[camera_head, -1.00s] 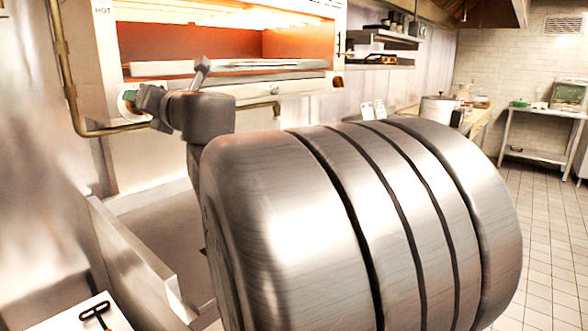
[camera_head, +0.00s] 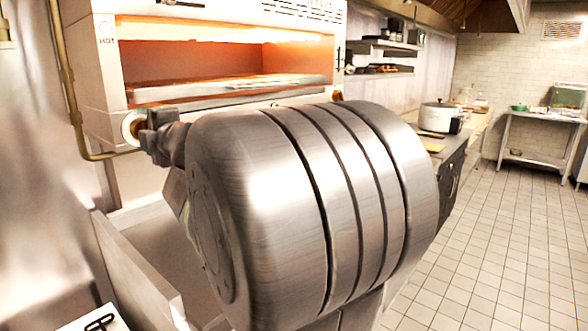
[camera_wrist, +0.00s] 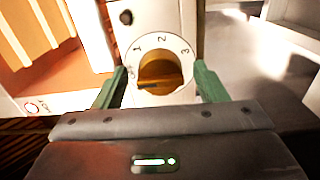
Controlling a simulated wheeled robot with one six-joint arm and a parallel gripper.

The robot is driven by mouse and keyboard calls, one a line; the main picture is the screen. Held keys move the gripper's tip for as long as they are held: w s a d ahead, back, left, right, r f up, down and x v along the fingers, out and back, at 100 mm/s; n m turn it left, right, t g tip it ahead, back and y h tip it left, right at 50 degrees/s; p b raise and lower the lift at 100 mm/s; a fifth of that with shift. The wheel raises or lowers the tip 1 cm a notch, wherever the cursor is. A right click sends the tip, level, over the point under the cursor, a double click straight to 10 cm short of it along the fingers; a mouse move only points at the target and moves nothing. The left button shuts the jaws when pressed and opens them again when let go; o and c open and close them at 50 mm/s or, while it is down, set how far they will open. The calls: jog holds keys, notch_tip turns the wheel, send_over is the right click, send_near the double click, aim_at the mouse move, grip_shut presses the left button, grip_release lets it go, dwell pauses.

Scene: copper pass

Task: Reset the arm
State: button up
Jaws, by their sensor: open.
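My gripper (camera_wrist: 160,84) is open in the wrist view. Its two green fingers stand on either side of a brass-coloured knob (camera_wrist: 160,72). I cannot tell whether they touch it. The knob sits in a white dial (camera_wrist: 141,44) marked 1, 2 and 3. In the head view, the round dial (camera_head: 130,127) is at the lower left corner of the heated cabinet (camera_head: 105,75). The dark end of my arm is close beside it, and its fingers are not clear there. My large metal arm links fill the middle of the head view.
The cabinet has a glowing orange opening and a brass pipe (camera_head: 67,80) on its left. A metal ledge (camera_head: 130,265) lies below left. A pot (camera_head: 435,117) stands on a counter at right. A far table (camera_head: 540,117) stands by the tiled wall. The tiled floor (camera_head: 500,250) at right is clear.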

jog(key=m+p, duration=0.3)
jog(key=m, duration=0.4)
jog(key=shift+f, duration=0.1)
jog(key=shift+f, duration=0.1)
